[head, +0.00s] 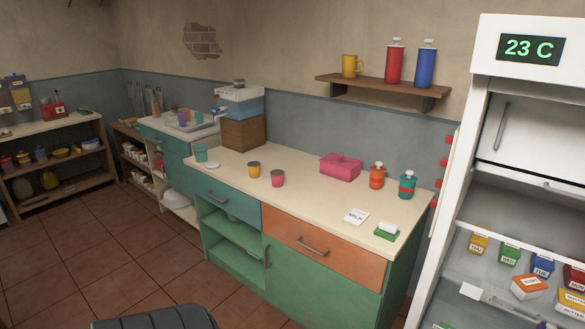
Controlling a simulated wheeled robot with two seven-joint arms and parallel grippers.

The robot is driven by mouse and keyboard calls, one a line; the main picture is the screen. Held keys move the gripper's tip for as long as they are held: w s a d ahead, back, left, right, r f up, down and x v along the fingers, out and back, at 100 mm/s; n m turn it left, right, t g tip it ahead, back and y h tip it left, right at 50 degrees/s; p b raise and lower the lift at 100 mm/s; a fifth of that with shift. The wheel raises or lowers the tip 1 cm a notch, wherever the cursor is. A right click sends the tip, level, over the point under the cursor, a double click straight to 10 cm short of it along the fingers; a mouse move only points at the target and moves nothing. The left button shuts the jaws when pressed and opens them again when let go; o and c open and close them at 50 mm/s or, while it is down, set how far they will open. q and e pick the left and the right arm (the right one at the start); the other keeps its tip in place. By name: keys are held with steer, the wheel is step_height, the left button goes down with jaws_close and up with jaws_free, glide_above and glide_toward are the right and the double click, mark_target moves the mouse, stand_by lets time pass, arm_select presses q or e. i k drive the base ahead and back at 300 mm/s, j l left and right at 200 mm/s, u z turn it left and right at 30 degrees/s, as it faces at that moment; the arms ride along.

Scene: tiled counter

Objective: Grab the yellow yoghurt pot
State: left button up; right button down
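A small yellow pot (254,169) with a dark top stands upright on the cream counter top (300,205), left of its middle. A pink pot (277,178) of similar shape stands close to its right, slightly nearer the front edge, with a small gap between them. Neither of my grippers shows in the head view. Nothing touches or hides the yellow pot.
A teal cup (201,152) stands at the counter's left end. A pink box (340,167), an orange bottle (377,176) and a teal bottle (407,185) stand to the right. A card (356,216) lies near the front. The white fridge (464,168) rises at far right.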

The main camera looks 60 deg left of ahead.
mark_target(254, 166)
steer(key=u, duration=2.1)
steer(key=z, duration=0.55)
steer(key=i+j+z, duration=0.35)
steer(key=j+z, duration=0.15)
steer(key=j, duration=0.15)
steer(key=i+j+z, duration=0.25)
steer(key=j+z, duration=0.25)
steer(key=j, duration=0.2)
steer(key=j+z, duration=0.25)
steer(key=j, duration=0.2)
